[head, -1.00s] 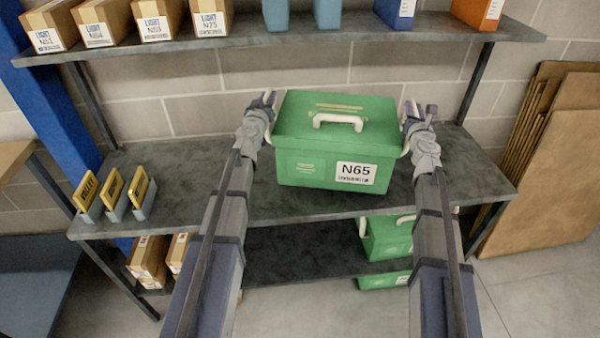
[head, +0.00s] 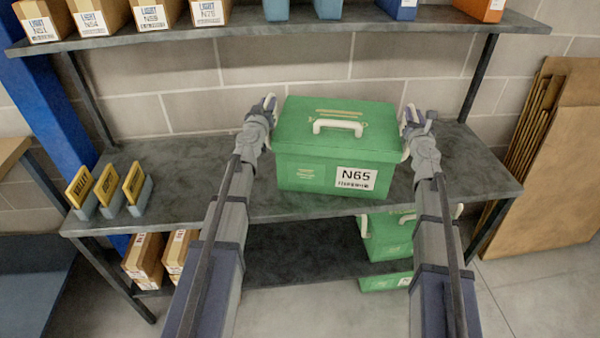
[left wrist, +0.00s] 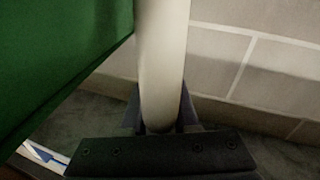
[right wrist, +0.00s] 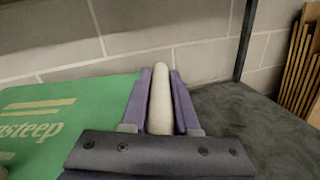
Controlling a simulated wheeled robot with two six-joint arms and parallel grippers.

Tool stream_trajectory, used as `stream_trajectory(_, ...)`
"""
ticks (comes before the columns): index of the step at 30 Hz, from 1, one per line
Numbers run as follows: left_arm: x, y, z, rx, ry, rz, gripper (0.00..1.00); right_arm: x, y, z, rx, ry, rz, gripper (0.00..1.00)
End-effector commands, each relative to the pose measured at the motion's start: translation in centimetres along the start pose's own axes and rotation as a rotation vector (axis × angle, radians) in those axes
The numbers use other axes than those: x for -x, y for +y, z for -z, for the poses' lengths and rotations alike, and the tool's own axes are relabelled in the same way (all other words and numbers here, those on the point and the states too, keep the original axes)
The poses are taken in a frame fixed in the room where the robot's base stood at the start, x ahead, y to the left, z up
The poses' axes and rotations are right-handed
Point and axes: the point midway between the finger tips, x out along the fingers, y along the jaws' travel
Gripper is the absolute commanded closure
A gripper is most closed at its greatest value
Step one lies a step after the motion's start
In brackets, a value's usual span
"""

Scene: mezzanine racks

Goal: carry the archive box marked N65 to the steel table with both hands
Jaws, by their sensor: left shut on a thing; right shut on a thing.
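The green archive box (head: 313,178) marked N65 is in the middle of the head view, over the grey middle shelf (head: 215,205). It looks upright, with a white handle on its lid. My left gripper (head: 267,106) is shut on the pale handle at its left side, and the left wrist view shows this handle (left wrist: 162,60) between the fingers. My right gripper (head: 410,117) is shut on the right side handle, also seen in the right wrist view (right wrist: 160,98). I cannot tell whether the box touches the shelf. No steel table is clearly visible.
An upper shelf (head: 260,31) with cartons and bins runs above the box. Small yellow signs (head: 107,187) stand at the left of the middle shelf. Another green box (head: 388,240) and cartons (head: 144,255) are below. Flattened cardboard (head: 555,165) leans at the right.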

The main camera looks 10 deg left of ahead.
Motion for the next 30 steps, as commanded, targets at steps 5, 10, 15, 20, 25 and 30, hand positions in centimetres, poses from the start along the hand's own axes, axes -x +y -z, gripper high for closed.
stream_trajectory(5, 0.0, -0.2, -0.2, 0.000, 0.001, 0.003, 0.59, 0.0, -0.2, 0.2, 0.000, -0.001, 0.003, 0.59)
stream_trajectory(10, 0.0, -0.1, -0.2, 0.000, 0.000, 0.001, 0.41, 0.0, -0.1, 0.2, 0.000, 0.000, 0.001, 0.41)
stream_trajectory(15, 0.0, -0.1, -0.2, 0.000, 0.000, 0.001, 0.41, 0.0, -0.1, 0.2, 0.000, 0.000, 0.001, 0.41)
stream_trajectory(20, 0.3, -0.1, -0.2, 0.000, 0.000, 0.000, 0.41, 0.0, -0.1, 0.2, 0.000, 0.000, 0.000, 0.41)
stream_trajectory(25, 1.8, -0.1, -0.2, 0.000, 0.000, 0.001, 0.41, 0.0, -0.1, 0.2, 0.000, 0.000, 0.000, 0.41)
stream_trajectory(30, 4.6, -0.1, -0.3, 0.000, 0.000, 0.001, 0.41, 0.0, -0.1, 0.2, 0.000, 0.000, 0.000, 0.41)
